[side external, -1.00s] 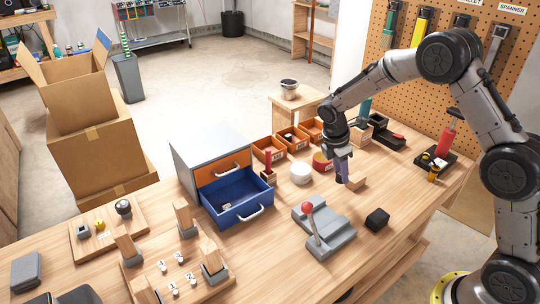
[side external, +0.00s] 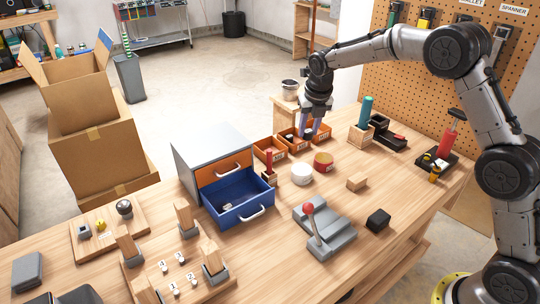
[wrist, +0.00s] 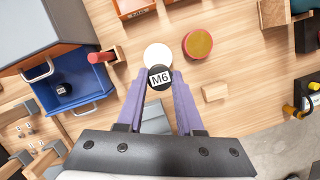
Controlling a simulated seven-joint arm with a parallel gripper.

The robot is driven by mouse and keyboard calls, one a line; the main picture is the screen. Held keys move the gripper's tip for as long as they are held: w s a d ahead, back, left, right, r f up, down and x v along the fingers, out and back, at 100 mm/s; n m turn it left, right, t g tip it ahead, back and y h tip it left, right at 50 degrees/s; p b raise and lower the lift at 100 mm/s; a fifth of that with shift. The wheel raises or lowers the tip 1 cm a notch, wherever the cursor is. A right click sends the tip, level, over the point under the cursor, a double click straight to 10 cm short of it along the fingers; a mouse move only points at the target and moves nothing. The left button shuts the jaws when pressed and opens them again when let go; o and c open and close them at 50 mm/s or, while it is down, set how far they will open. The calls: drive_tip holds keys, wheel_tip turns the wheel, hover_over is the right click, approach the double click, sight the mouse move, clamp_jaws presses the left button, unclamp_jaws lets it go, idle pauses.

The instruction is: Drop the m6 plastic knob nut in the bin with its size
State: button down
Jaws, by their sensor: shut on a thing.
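The knob nut (wrist: 160,77) is black with a white M6 label and sits between the purple fingertips in the wrist view. My gripper (wrist: 159,80) is shut on it; in the side view my gripper (side external: 306,137) is raised and visually overlaps the orange bins. The nut is hard to make out there.
A white round container (side external: 301,174), a red-and-yellow one (side external: 323,161) and a wooden block (side external: 357,183) stand nearby. The blue drawer (side external: 238,204) is open with a small dark item inside. A red-knobbed lever fixture (side external: 318,236) and black block (side external: 377,220) stand in front.

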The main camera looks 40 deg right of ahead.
drive_tip(key=shift+w+a+r, duration=0.35)
drive_tip(key=shift+w+a, duration=0.05)
drive_tip(key=shift+w+d+f, duration=0.1)
drive_tip(key=shift+w+f, duration=3.15)
drive_tip(key=shift+w, duration=0.2)
drive_tip(key=shift+w+d+f, duration=0.1)
drive_tip(key=shift+w+f, duration=3.15)
drive_tip(key=shift+w, duration=0.2)
drive_tip(key=shift+f, duration=0.6)
drive_tip(key=c, duration=0.6)
unclamp_jaws()
drive_tip(key=shift+a, duration=0.1)
drive_tip(key=shift+o, duration=0.2)
